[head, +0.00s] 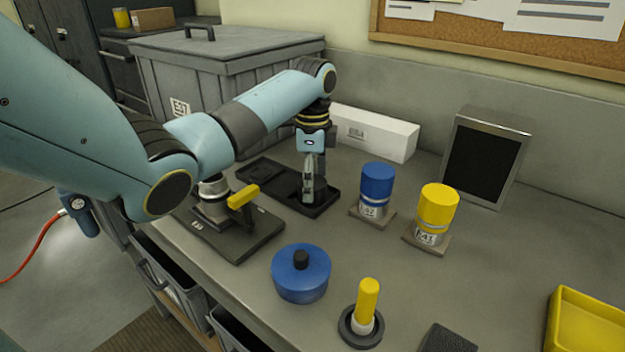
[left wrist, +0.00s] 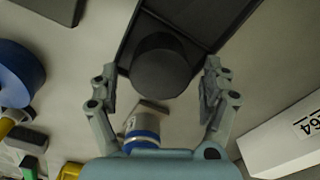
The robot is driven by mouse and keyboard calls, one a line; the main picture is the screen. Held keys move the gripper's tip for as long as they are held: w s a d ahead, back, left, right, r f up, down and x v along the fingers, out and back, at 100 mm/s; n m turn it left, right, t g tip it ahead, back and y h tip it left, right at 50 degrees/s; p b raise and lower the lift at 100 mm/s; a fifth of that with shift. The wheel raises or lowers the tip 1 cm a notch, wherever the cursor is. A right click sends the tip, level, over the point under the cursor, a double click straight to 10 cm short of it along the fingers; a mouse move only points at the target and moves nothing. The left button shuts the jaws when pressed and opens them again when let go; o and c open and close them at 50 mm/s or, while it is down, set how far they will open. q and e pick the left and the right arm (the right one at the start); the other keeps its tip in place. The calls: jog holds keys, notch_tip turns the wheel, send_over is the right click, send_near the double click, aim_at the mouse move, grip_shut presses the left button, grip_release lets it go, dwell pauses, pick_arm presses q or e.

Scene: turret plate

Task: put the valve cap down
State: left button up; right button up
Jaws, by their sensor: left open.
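A dark, round cap (left wrist: 161,65), which looks like the valve cap, sits in the black tray (left wrist: 207,12) in the left wrist view. My left gripper (left wrist: 158,88) is open, with one finger on each side of the cap and visible gaps between. In the head view my left gripper (head: 312,190) points down over the right part of the black tray (head: 262,178). There the cap is hard to make out against the dark tray and fingers. My right gripper is not in view.
A blue-topped jar (head: 376,184) stands close right of the tray, with a yellow-topped jar (head: 436,210) beyond. A valve with yellow handle (head: 242,197) stands left. A white box (head: 375,133) lies behind. A blue lidded pot (head: 301,278) and yellow-handled tool (head: 367,302) are in front.

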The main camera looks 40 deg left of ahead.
pick_arm(q)
notch_tip(320, 180, up, 9)
jog(key=shift+w+f+b, duration=0.1)
jog(key=shift+b, duration=0.3)
notch_tip(320, 180, up, 3)
jog(key=shift+r+p, duration=0.1)
jog(key=shift+p, duration=0.65)
